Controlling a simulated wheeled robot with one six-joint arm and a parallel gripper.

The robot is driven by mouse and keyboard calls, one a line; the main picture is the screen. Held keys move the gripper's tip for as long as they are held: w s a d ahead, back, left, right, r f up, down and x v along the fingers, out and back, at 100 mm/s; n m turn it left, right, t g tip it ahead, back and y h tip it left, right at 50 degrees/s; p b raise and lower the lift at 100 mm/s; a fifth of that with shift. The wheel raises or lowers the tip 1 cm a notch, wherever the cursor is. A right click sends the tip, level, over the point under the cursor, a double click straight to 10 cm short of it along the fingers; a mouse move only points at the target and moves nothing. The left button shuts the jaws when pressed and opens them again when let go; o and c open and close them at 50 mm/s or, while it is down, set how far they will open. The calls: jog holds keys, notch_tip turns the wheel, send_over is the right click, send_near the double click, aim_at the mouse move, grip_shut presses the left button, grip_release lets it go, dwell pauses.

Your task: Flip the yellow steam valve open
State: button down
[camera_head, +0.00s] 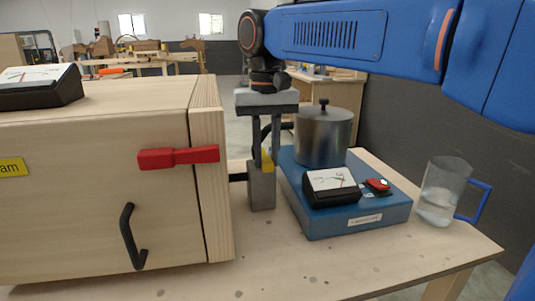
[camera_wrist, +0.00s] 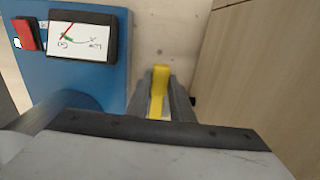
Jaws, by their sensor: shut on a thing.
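The yellow steam valve (camera_head: 266,162) is a small lever on top of a grey block (camera_head: 262,190), between the wooden steam box and the blue boiler base. In the wrist view the yellow lever (camera_wrist: 159,90) points away from my gripper body, between the two grey fingers. My gripper (camera_head: 266,160) reaches down from above and is shut on the lever. The fingers hide part of the lever in the head view. Its lower end is hidden in the wrist view.
The wooden steam box (camera_head: 90,200) has a red latch (camera_head: 178,157) and black handle (camera_head: 130,238). Right of my gripper are a blue base (camera_head: 345,222) with a metal pot (camera_head: 322,138), a gauge (camera_head: 331,187) and a red switch (camera_head: 377,186). A glass mug (camera_head: 442,190) stands far right.

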aim_at(266, 159)
jog(key=c, duration=1.6)
grip_release()
jog(key=shift+o, duration=0.2)
notch_tip(266, 159, up, 17)
jog(key=shift+r, duration=0.2)
